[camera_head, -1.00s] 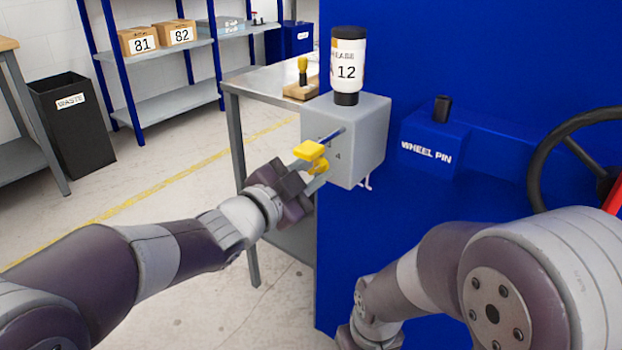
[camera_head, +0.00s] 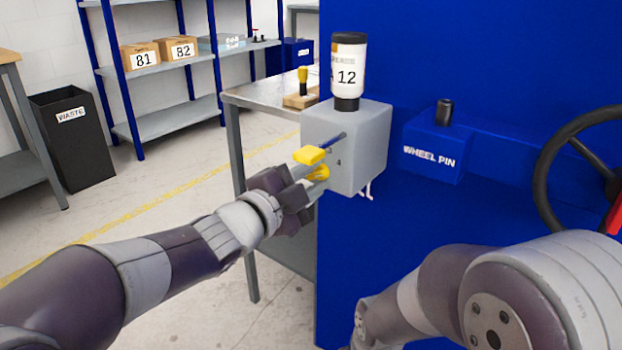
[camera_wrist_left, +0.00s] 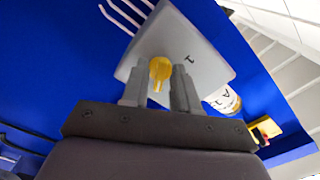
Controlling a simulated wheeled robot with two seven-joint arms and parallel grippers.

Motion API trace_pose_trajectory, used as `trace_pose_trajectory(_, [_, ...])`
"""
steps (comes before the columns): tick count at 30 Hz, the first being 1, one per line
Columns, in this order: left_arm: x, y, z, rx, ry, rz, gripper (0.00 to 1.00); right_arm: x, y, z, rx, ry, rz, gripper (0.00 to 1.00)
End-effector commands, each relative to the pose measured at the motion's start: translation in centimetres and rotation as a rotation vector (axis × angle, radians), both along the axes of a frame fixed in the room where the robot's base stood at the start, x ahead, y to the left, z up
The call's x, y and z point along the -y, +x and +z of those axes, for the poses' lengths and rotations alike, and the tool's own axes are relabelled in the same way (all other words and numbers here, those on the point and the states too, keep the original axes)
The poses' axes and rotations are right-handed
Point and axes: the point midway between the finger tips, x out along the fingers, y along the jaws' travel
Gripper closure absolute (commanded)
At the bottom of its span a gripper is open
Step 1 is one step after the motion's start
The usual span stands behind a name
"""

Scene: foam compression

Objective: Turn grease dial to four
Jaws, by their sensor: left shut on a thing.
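The grease dial is a yellow knob (camera_head: 319,173) on the front face of a grey box (camera_head: 368,150), which is fixed to the blue machine. My left gripper (camera_head: 314,180) is at that face, shut on the dial. In the left wrist view the dial (camera_wrist_left: 160,70) sits between the two fingers of the left gripper (camera_wrist_left: 159,88). A single dark mark, like a 1, shows on the face beside it; the dial's setting is unclear. A yellow block (camera_head: 309,155) and a blue rod (camera_head: 330,142) are just above the dial. My right gripper is out of view.
A grease bottle (camera_head: 348,70) marked 12 stands on the grey box. The wheel pin holder (camera_head: 431,158) and a black steering wheel (camera_head: 552,165) are to the right. A metal table (camera_head: 262,86) stands behind the left gripper.

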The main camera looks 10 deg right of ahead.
Motion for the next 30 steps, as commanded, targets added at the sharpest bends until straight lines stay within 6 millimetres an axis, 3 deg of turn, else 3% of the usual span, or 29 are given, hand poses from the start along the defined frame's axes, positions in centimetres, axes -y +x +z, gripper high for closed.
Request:
trace_pose_trajectory(3, [0.0,0.0,-0.2,-0.002,0.003,0.0,1.0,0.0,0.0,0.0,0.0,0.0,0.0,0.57])
trace_pose_trajectory(4, [0.0,0.0,-0.2,-0.002,0.003,0.0,0.65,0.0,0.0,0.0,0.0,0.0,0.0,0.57])
trace_pose_trajectory(13, [-0.1,-0.1,0.0,-0.002,0.0,0.0,0.64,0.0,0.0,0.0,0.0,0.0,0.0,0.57])
trace_pose_trajectory(17, [-1.0,-0.7,0.2,0.0,0.0,0.001,0.64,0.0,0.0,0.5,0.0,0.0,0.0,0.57])
trace_pose_trajectory(30, [-9.1,-6.9,0.2,-0.002,0.001,0.003,0.64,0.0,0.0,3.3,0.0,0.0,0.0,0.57])
